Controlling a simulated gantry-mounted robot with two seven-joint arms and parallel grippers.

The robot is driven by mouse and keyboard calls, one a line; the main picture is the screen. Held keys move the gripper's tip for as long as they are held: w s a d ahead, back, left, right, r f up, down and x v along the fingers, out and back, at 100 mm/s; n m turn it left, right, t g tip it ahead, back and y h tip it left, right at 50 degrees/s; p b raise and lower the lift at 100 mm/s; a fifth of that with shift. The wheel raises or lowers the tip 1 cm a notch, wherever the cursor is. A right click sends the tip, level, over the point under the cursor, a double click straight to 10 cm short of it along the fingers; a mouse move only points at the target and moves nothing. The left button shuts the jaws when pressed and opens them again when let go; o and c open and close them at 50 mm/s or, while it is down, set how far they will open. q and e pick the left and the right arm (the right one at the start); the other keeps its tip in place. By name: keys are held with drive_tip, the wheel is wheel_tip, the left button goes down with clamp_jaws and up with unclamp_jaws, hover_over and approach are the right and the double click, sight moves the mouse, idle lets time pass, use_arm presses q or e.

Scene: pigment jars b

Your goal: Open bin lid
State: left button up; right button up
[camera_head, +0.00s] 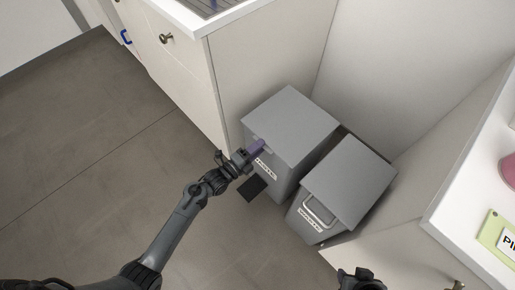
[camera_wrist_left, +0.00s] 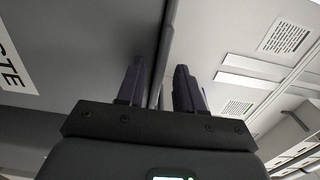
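Two grey bins stand side by side in the corner, both lids shut. The left bin's lid (camera_head: 290,125) lies flat over its body; its label (camera_head: 265,169) is on the front. My right gripper (camera_head: 361,280) shows only partly at the bottom.
A white cabinet (camera_head: 185,60) with drawers stands left of the bins, and a white counter (camera_head: 480,190) is on the right. A dark flat plate (camera_head: 252,188) lies in front of the left bin. The grey floor (camera_head: 80,150) at left is clear.

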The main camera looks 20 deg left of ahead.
use_arm(q)
drive_tip(key=shift+d, duration=0.1)
clamp_jaws()
idle(1.3)
